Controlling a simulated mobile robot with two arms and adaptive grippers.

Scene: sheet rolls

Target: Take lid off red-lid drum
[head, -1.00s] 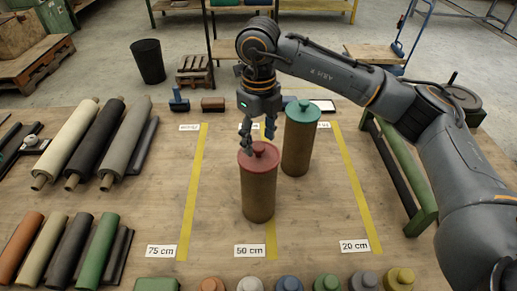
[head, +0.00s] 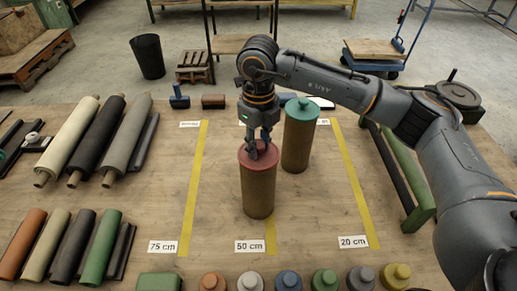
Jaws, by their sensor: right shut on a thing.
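The red-lid drum (head: 258,190) is a brown cylinder standing upright on the table by the 50 cm label. Its red lid (head: 250,160) sits on top of it. My right gripper (head: 258,153) reaches down from above and is shut on the knob of the red lid; its fingers partly hide the knob. The lid shows no clear gap from the drum. My left gripper is not in view.
A teal-lid drum (head: 298,140) stands close behind and to the right. Yellow tape lines (head: 193,185) cross the wooden table. Several rolls (head: 95,140) lie at left, and several knobbed lids (head: 288,281) line the front edge. Bare table lies left of the drum.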

